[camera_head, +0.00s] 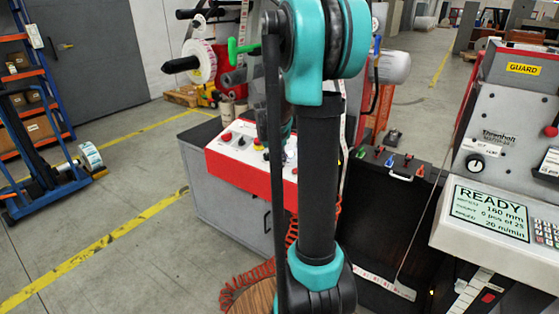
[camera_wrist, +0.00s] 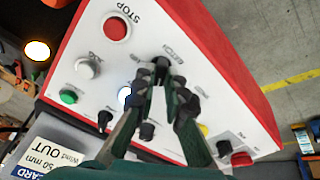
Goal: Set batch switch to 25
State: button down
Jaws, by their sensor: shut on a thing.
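The batch switch (camera_wrist: 161,64) is a small black knob on the white sloped face of a red-sided control panel (camera_head: 222,161). Its label "BATCH" appears upside down beside it in the wrist view. My gripper (camera_wrist: 163,79) reaches over the panel with its two dark green fingers closed on the knob. The fingers hide part of the knob, so its pointer setting is hard to read. In the head view my arm hides the knob and most of the gripper. The display (camera_head: 489,215) reads READY, 160 mm, "0 pcs of 25" and 20 m/min.
On the panel sit a red STOP button (camera_wrist: 116,28), a white button (camera_wrist: 86,68), a green button (camera_wrist: 69,97), a lit white lamp (camera_wrist: 124,97) and other black knobs (camera_wrist: 104,119).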

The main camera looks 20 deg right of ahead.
jog(key=n, duration=0.5)
jog(key=shift+n+y, duration=0.3)
jog(key=shift+y, duration=0.1)
dwell(0.3)
jog(key=c, duration=1.6)
grip_release()
jog(key=shift+r, duration=0.15)
jog(key=v, duration=1.1)
jog(key=shift+s+r, duration=0.15)
jog(key=shift+r, duration=0.2)
jog(key=shift+f, duration=0.1)
jog(key=s+a+f, duration=0.3)
jog(key=s+f, duration=0.3)
jog(key=s, duration=0.1)
jog(key=s+a+f+y, duration=0.1)
jog(key=s+a+f, duration=0.2)
jog(key=s+f, duration=0.3)
jog(key=s+a+f+m+y, duration=0.1)
jog(key=s+a+f, duration=0.2)
jog(key=s+f, duration=0.3)
jog(key=shift+s+a+t, duration=0.2)
jog(key=shift+s, duration=0.75)
jog(key=shift+s+a+t, duration=0.15)
jog(key=shift+s+t, duration=0.05)
jog(key=shift+s, duration=0.75)
